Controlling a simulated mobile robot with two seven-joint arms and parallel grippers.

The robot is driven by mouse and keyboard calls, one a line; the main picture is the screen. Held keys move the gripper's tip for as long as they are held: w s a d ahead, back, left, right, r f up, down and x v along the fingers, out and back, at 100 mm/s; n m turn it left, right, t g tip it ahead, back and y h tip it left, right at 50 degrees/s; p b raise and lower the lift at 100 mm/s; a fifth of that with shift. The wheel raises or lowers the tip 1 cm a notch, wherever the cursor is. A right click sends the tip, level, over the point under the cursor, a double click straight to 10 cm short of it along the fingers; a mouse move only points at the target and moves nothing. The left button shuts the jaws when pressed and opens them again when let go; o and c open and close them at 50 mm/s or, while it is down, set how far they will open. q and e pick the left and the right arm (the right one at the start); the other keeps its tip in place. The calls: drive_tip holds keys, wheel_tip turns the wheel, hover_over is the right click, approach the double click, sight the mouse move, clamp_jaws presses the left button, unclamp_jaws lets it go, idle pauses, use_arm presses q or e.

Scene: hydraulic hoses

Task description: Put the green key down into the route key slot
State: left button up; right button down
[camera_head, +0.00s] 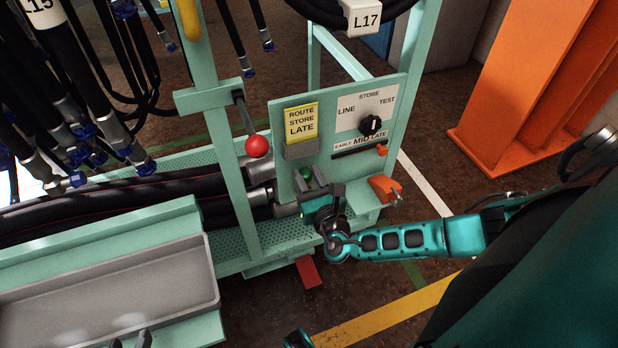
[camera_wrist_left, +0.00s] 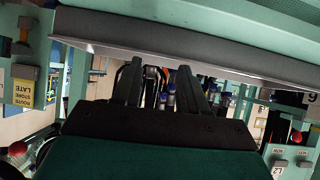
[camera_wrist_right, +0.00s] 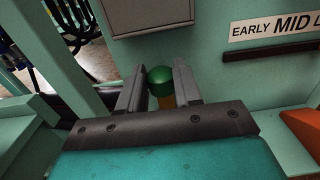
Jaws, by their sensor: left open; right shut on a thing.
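The green key shows a round green head (camera_wrist_right: 160,78) with an orange-brown part below it, between the fingers of my right gripper (camera_wrist_right: 160,88). In the head view the green head (camera_head: 306,173) shows just behind my right gripper (camera_head: 318,190), low in front of the pale green control panel (camera_head: 283,165). The gripper is shut on the key. The route key slot cannot be made out; the gripper covers the area around the key. My left gripper (camera_wrist_left: 160,72) is open and empty beside a grey tray edge; its tips (camera_head: 130,341) show at the head view's bottom edge.
A yellow "ROUTE STORE LATE" card (camera_head: 301,122) sits in a grey holder (camera_head: 302,149) above the key. A black dial (camera_head: 371,125), an orange slider (camera_head: 381,149) and a red-knobbed lever (camera_head: 257,146) are nearby. An orange block (camera_head: 384,188) stands right of my right gripper. A grey tray (camera_head: 110,290) lies left.

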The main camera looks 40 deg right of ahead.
use_arm(q)
drive_tip(key=shift+f+b, duration=0.55)
drive_tip(key=shift+f, duration=0.15)
use_arm(e)
drive_tip(key=shift+f, duration=0.8)
drive_tip(key=shift+f, duration=0.1)
use_arm(q)
drive_tip(key=shift+d, duration=0.2)
drive_tip(key=shift+r, duration=0.1)
use_arm(e)
drive_tip(key=c, duration=0.7)
unclamp_jaws()
drive_tip(key=shift+s, duration=0.1)
